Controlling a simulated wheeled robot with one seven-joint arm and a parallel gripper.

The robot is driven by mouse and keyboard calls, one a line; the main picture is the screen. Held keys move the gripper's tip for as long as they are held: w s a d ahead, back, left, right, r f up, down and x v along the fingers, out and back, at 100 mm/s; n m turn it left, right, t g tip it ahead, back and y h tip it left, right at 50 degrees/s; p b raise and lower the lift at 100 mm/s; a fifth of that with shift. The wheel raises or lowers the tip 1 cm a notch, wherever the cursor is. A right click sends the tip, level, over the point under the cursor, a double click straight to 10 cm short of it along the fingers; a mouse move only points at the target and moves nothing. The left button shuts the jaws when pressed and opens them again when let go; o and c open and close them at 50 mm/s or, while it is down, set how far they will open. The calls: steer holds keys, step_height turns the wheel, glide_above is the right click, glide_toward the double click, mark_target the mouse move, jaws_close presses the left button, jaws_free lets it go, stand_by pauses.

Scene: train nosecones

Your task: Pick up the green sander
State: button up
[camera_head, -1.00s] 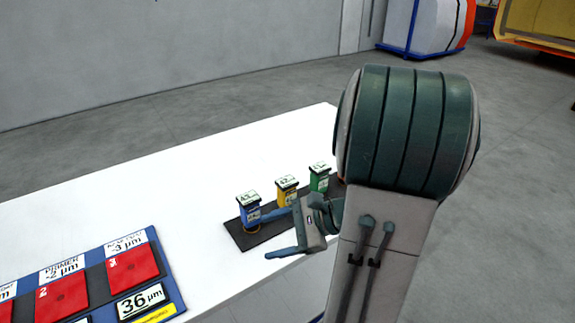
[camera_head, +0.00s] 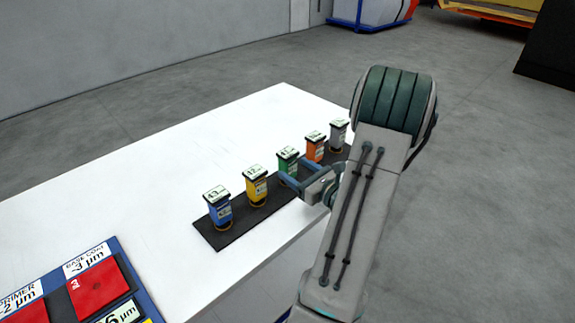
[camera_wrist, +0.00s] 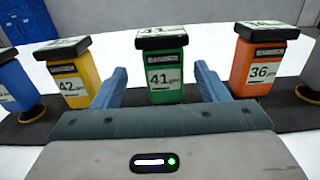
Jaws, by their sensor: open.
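The green sander (camera_head: 287,161) stands upright in the middle of a row on a dark mat (camera_head: 236,229). In the wrist view the green sander (camera_wrist: 162,75) shows a label reading 41 and stands straight ahead. My gripper (camera_head: 286,172) is open and empty, with its fingers pointing at it. In the wrist view the two blue fingers of my gripper (camera_wrist: 159,80) lie to the left and right of the green sander. I cannot tell whether the fingertips reach past its front face.
A yellow sander (camera_head: 256,186) and an orange sander (camera_head: 314,147) stand close on either side. A blue sander (camera_head: 217,207) and a grey one (camera_head: 338,134) stand at the row's ends. The white table (camera_head: 150,170) is clear behind; a panel with red squares (camera_head: 97,287) lies at front left.

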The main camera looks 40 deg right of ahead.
mark_target(283, 162)
steer(key=w, duration=0.4)
steer(key=w+p, duration=0.1)
steer(key=w, duration=0.1)
steer(key=shift+w+f, duration=0.2)
steer(key=shift+f, duration=0.1)
steer(key=shift+c, duration=0.4)
steer(key=c, duration=1.2)
steer(key=shift+r, duration=0.1)
